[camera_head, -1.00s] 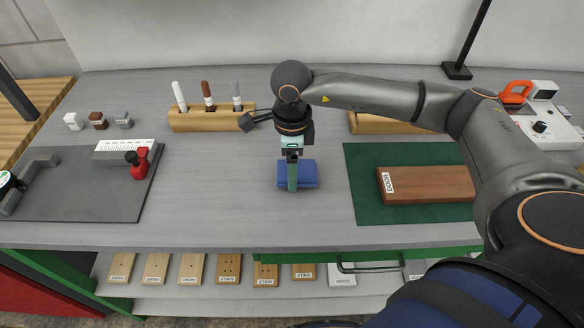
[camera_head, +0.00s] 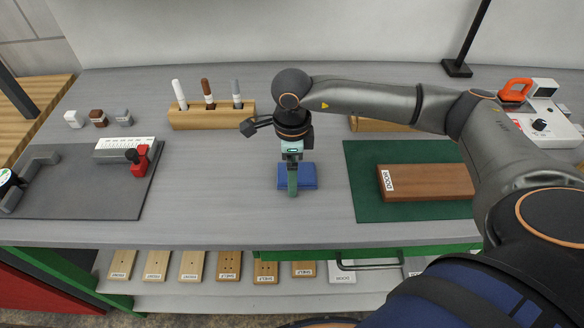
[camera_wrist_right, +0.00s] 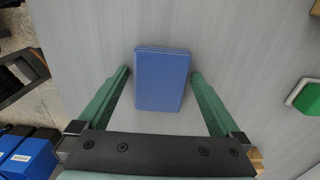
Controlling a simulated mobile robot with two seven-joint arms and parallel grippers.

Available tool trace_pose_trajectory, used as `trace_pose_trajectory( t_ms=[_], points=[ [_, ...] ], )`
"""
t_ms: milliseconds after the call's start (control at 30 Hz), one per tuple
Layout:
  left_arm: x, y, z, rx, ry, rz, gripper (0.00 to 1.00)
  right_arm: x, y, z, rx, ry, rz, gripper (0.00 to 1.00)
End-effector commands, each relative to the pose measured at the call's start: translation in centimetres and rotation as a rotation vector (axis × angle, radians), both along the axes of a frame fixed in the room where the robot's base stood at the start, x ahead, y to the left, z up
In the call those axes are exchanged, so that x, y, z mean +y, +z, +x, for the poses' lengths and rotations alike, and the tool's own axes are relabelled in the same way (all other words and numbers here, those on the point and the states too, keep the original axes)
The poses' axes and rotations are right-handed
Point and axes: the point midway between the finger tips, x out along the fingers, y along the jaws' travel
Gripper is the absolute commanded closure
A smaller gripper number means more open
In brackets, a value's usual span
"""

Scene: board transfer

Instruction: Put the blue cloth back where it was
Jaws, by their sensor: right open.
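The blue cloth (camera_head: 308,176) lies folded flat on the grey bench top, near the middle. My right gripper (camera_head: 292,188) is over it, pointing down, and hides part of it in the head view. In the right wrist view the cloth (camera_wrist_right: 162,80) lies between the two green fingers of my right gripper (camera_wrist_right: 160,75). The fingers are open, with a gap on each side of the cloth. I cannot tell the exact height of the fingertips above the bench. My left gripper is not in view.
A green mat (camera_head: 420,210) with a brown board labelled DOOR (camera_head: 430,182) is to the right. A wooden holder with several markers (camera_head: 212,117) stands behind. A grey mat (camera_head: 75,195) with a red tool (camera_head: 138,160) is at left. Bench around the cloth is clear.

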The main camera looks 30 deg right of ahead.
Motion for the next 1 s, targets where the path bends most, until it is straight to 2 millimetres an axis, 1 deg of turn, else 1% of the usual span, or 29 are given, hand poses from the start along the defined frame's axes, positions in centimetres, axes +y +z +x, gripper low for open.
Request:
trace_pose_trajectory(
  t_ms=[33,67,167,400,500,600,700,800,1000],
  points=[
    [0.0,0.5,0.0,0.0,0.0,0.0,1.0,0.0,0.5,0.0,0.0,0.0,0.0,0.0],
    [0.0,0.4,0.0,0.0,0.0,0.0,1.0,0.0,0.6,0.1,-0.001,0.0,0.0,0.0],
    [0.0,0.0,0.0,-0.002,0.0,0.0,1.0,0.0,2.1,0.2,-0.006,-0.001,0.001,0.0],
    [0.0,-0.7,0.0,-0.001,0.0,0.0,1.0,0.0,7.4,0.1,-0.006,0.001,0.001,0.0],
    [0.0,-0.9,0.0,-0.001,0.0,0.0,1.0,0.1,9.4,0.1,-0.006,0.001,0.002,0.0],
    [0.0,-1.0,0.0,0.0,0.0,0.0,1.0,0.0,10.8,0.1,-0.004,0.0,0.0,0.0],
    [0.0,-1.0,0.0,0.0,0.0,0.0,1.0,0.0,11.8,0.1,-0.003,-0.001,0.001,0.0],
    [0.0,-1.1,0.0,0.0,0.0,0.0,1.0,0.0,12.2,0.0,-0.001,0.0,0.0,0.0],
    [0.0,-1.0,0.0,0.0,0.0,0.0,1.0,0.0,12.3,0.0,-0.001,0.0,0.001,0.0]
  ],
)
